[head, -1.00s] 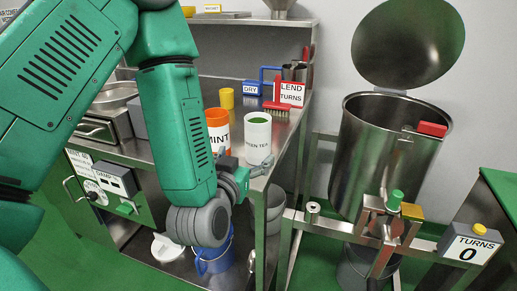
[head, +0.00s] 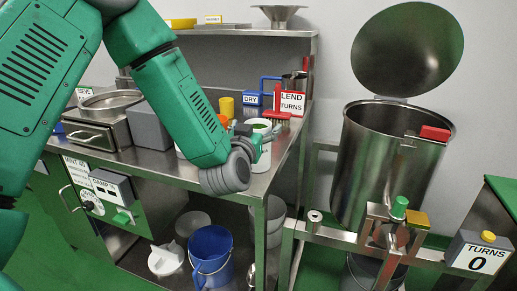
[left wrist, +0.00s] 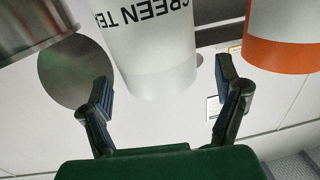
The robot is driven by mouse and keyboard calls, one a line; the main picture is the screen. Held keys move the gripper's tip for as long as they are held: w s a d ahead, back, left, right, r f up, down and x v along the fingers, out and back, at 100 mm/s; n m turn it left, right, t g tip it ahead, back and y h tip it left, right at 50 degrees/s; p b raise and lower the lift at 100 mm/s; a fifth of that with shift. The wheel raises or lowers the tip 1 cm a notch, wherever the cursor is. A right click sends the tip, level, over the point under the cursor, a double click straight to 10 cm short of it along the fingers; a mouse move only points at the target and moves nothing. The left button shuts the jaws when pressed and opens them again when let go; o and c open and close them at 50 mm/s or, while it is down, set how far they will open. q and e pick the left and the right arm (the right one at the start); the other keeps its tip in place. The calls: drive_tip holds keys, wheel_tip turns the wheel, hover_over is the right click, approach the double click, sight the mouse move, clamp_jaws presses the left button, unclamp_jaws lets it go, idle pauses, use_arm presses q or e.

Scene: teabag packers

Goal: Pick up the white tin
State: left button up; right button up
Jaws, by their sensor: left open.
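The white tin (head: 263,158), labelled GREEN TEA, stands on the steel bench near its right edge. My left gripper (head: 256,140) is at the tin in the head view and hides part of it. In the left wrist view the tin (left wrist: 150,50) appears upside down, ahead of my left gripper (left wrist: 165,95). Its near end lies between the two spread fingers, with a gap at each side. The fingers are open and hold nothing. My right gripper is not in view.
The orange and white tin (left wrist: 283,38) stands beside the white tin. A large steel drum (head: 385,170) stands right of the bench.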

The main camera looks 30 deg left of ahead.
use_arm(q)
drive_tip(key=shift+x, duration=1.1)
drive_tip(key=shift+s, duration=0.1)
drive_tip(key=shift+c, duration=0.3)
drive_tip(key=c, duration=1.6)
